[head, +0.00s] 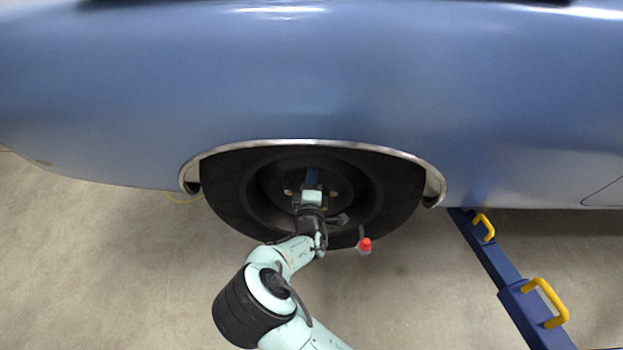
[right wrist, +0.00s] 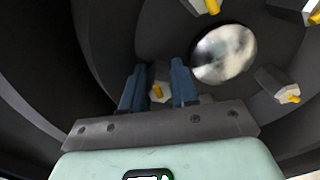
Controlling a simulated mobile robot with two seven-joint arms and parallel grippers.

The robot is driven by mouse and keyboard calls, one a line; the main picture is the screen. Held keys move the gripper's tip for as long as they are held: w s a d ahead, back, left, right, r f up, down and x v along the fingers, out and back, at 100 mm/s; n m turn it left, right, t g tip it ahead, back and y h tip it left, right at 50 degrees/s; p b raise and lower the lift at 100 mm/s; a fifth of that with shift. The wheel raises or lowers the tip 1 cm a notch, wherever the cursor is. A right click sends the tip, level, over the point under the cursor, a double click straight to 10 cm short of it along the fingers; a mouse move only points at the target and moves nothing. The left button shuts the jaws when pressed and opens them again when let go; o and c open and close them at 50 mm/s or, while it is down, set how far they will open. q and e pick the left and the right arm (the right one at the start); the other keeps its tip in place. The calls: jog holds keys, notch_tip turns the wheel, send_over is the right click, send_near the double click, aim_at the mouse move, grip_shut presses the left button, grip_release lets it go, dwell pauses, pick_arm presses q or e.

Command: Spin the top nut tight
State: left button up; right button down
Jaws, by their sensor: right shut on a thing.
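The wheel hub is framed by a dark tyre (head: 405,195) under the blue car's arch. My right gripper (head: 312,178) reaches up to the upper part of the hub. Other nuts on yellow studs show around the hub, one at the right (right wrist: 285,90) and one at the top (right wrist: 208,5). A shiny round centre cap (right wrist: 224,54) lies between them. My left gripper is out of view.
The blue car body (head: 310,75) hangs over the wheel, with a bright arch trim (head: 315,142). A blue lift arm with yellow handles (head: 545,300) runs along the right. A small red-topped item (head: 365,244) shows below the tyre.

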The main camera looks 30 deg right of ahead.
jog(key=m, duration=0.4)
jog(key=shift+f+m+b, duration=0.1)
jog(key=shift+m+b, duration=0.2)
jog(key=shift+b, duration=0.05)
jog(key=m+b, duration=0.1)
jog(key=m, duration=0.3)
jog(key=shift+m, duration=0.3)
jog(key=m+b, duration=0.1)
jog(key=m, duration=0.2)
jog(key=shift+m+b, duration=0.3)
jog(key=m+b, duration=0.2)
jog(key=m, duration=0.2)
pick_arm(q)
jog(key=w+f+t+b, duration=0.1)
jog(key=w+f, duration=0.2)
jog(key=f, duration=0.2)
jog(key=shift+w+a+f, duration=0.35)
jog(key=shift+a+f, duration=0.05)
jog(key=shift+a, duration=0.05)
pick_arm(e)
jog(key=shift+m, duration=0.9)
jog(key=c, duration=0.9)
grip_release()
jog(key=shift+o, duration=0.2)
